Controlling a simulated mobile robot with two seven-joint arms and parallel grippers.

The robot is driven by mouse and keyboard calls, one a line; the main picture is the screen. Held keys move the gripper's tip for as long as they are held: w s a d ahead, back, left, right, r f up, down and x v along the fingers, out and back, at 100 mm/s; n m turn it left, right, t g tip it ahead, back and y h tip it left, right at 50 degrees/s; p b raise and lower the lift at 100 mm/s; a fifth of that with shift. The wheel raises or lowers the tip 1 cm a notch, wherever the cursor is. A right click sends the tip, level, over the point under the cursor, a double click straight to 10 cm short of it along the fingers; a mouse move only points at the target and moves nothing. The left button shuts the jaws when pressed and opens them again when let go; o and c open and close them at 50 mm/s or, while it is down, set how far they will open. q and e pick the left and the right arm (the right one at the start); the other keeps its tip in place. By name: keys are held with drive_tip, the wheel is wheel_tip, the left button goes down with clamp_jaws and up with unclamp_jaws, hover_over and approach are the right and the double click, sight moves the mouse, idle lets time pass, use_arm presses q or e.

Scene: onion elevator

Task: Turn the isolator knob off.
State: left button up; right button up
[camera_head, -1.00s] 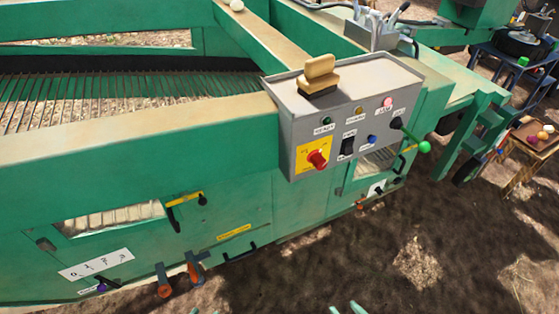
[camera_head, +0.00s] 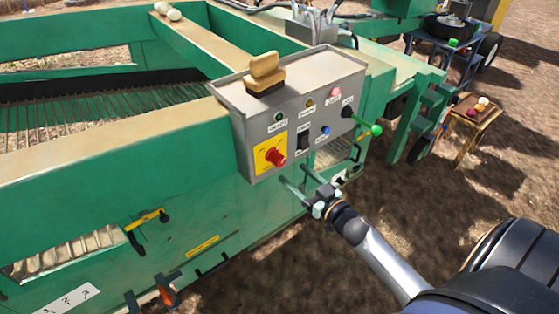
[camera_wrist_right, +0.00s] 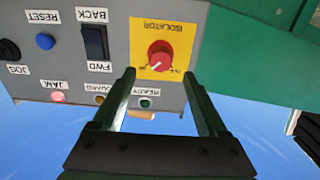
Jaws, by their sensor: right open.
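The isolator knob (camera_head: 275,157) is red and sits on a yellow plate (camera_head: 261,163) at the lower left of the grey control box's front. In the right wrist view the knob (camera_wrist_right: 160,55) shows upside down, beyond and roughly between my fingertips, with an "OFF" mark beside it. Which mark its pointer meets is too small to tell. My right gripper (camera_head: 296,172) is open and empty, just right of and below the knob in the head view. Its two fingers (camera_wrist_right: 158,76) flank the line to the knob without visibly gripping it. My left gripper is out of view.
The grey box (camera_head: 228,100) also carries a black rocker switch (camera_head: 303,138), a blue button (camera_head: 325,130), several lamps and a green-tipped lever (camera_head: 376,130). A wooden-handled brush (camera_head: 265,75) lies on top. Open ground (camera_head: 290,260) lies in front of the green machine.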

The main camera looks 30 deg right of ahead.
sight(281, 163)
drive_tip(key=w, duration=0.7)
drive_tip(key=shift+w+a, duration=0.35)
drive_tip(key=shift+c, duration=0.4)
clamp_jaws()
